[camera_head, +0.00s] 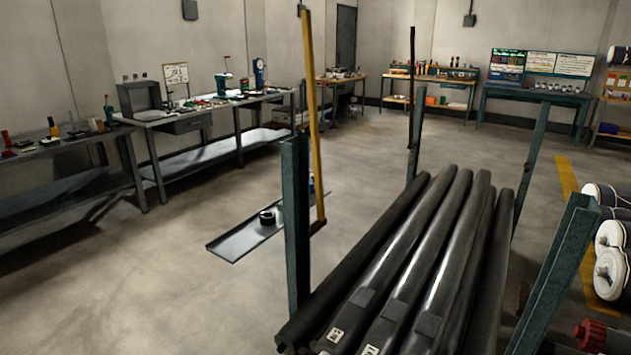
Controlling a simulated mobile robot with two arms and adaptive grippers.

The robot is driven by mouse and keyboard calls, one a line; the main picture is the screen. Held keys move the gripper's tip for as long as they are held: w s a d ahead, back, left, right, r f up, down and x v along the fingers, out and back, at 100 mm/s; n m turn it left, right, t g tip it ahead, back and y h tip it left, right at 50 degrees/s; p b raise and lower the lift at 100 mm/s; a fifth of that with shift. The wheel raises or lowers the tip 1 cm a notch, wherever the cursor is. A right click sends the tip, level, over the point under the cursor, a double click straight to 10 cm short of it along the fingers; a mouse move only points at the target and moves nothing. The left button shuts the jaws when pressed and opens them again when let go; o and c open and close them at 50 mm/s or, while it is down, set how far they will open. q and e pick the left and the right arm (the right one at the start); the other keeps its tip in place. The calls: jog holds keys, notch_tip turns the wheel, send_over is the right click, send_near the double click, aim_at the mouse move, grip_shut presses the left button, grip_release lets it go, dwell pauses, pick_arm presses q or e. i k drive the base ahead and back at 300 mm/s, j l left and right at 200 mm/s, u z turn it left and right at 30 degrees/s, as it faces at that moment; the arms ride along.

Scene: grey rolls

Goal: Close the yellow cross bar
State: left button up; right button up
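The yellow cross bar (312,110) stands nearly upright, leaning slightly, just right of the left front post (297,225) of a rack. Its lower end is dark red and sits beside the rolls. How it joins the rack is hard to tell. Several long dark grey rolls (410,265) lie lengthwise between the rack's green posts. The right front post (556,270) stands across the rolls from the bar, with no bar spanning between the two front posts. Neither of my grippers is in view.
A thin dark upright bar (411,90) stands by the far left post (415,150). A dark tray (245,232) with small items lies on the floor at left. Workbenches (215,110) line the walls. White rolls (609,250) are stacked at right. The floor at left is open.

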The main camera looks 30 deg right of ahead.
aim_at(306, 14)
jog(key=i+j+z, duration=0.1)
jog(key=z, duration=1.25)
jog(key=i+j+z, duration=0.25)
jog(key=j+z, duration=0.2)
jog(key=j, duration=0.4)
jog(key=i+j+z, duration=0.1)
jog(key=j+z, duration=0.35)
jog(key=j, duration=0.45)
jog(key=j+z, duration=0.45)
jog(key=j, duration=0.45)
jog(key=k+j, duration=0.1)
jog(key=j, duration=0.55)
jog(key=k+j, duration=0.1)
jog(key=j, duration=0.6)
jog(key=k+j, duration=0.1)
jog(key=j, duration=0.55)
